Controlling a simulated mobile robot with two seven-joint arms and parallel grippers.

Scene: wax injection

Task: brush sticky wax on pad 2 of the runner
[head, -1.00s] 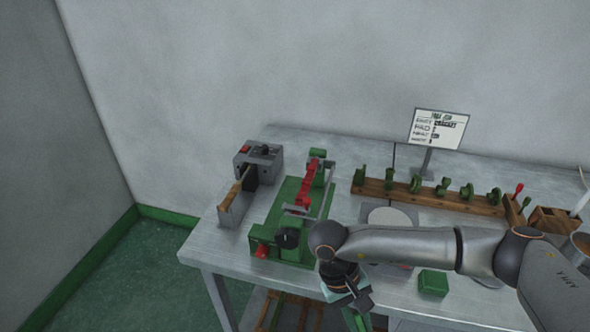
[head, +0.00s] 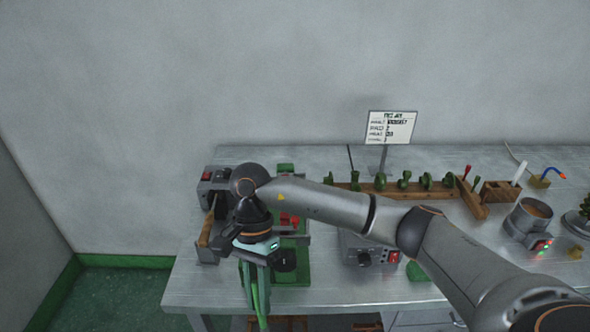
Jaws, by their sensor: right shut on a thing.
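My right gripper (head: 257,290) points down over the front left part of the table. It is shut on a thin green piece (head: 262,312) that hangs below it; what this piece is, I cannot tell. My left gripper is out of view. A metal pot (head: 519,222) with orange-brown content (head: 537,208) stands at the right, apart from the gripper. I cannot make out a brush, or tell the runner and its pad 2 for certain. A long wooden rack (head: 375,195) with several green pieces (head: 380,181) stands along the back, partly behind my arm.
A green fixture (head: 292,279) with red parts (head: 289,220) is partly hidden behind my right arm. A grey machine (head: 207,190) stands at the left. A grey control box (head: 355,246) is under my forearm. A sign (head: 390,127) stands at the back. The table front (head: 330,290) is clear.

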